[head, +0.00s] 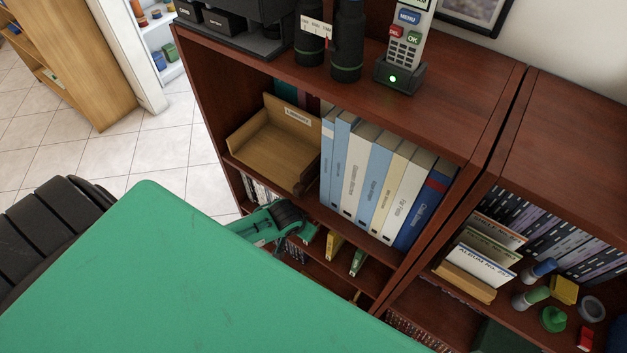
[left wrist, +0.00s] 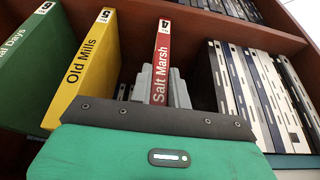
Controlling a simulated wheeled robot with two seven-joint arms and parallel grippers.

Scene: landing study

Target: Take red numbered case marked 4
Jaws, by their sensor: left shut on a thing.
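The red case (left wrist: 162,59), marked 4 and titled Salt Marsh, stands upright in the left wrist view. My left gripper's grey fingers (left wrist: 160,86) are shut on its lower part, one on each side. In the head view my left gripper (head: 303,232) reaches into the shelf below the row of binders; the red case cannot be made out there. My right gripper is not in view.
A yellow case (left wrist: 85,69), Old Mills, and a green case (left wrist: 22,75) stand left of the red one. Black and white cases (left wrist: 255,90) stand to the right. In the head view, binders (head: 375,185) and a wooden tray (head: 270,150) fill the shelf above.

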